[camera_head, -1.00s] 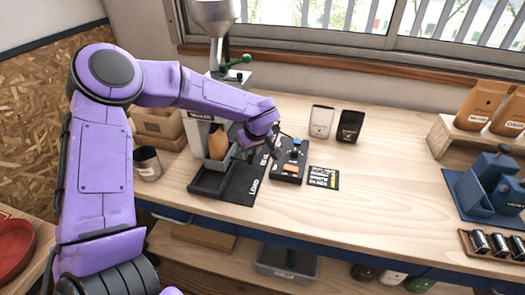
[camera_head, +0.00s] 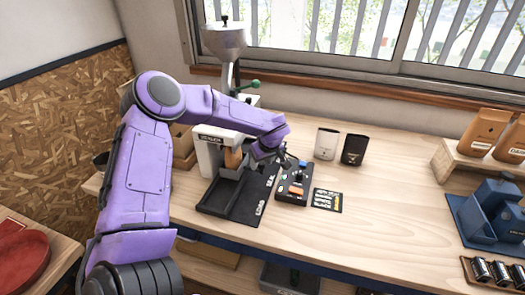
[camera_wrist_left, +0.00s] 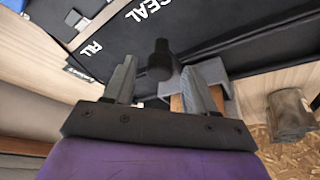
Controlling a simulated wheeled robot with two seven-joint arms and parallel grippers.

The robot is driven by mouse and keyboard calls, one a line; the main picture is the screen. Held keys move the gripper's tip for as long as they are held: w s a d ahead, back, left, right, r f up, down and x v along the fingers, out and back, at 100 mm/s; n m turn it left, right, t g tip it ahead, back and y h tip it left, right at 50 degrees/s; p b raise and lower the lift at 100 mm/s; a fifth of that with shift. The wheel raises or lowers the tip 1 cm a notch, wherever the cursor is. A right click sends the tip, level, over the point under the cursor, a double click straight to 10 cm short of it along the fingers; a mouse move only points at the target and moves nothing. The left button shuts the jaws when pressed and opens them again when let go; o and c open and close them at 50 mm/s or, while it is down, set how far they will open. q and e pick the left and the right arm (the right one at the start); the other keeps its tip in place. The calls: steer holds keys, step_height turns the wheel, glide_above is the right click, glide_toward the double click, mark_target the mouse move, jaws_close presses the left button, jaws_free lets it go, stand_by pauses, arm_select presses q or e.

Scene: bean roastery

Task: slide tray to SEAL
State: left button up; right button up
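The dark grey tray (camera_head: 215,208) lies on a black mat (camera_head: 246,212) on the bench, at the LOAD end. The mat's SEAL lettering (camera_head: 270,180) is farther back, and it also shows in the wrist view (camera_wrist_left: 150,12). A brown pouch (camera_head: 232,159) stands in a grey holder (camera_head: 225,173) behind the tray's open part. My left gripper (camera_head: 265,157) is low over the back of the mat, right of the pouch. In the wrist view its two fingers (camera_wrist_left: 160,88) are apart, with a black knob (camera_wrist_left: 158,60) just ahead between them. I cannot tell whether they touch it. My right gripper is out of view.
The sealing machine (camera_head: 210,140) stands left of the gripper, with a hopper (camera_head: 224,40) behind. A control box (camera_head: 294,185) is close on the right. The bench's right middle is clear.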

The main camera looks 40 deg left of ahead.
arm_select(q)
steer(key=b+v, duration=0.1)
steer(key=v, duration=0.9)
steer(key=shift+r, duration=0.25)
steer(key=shift+d, duration=0.1)
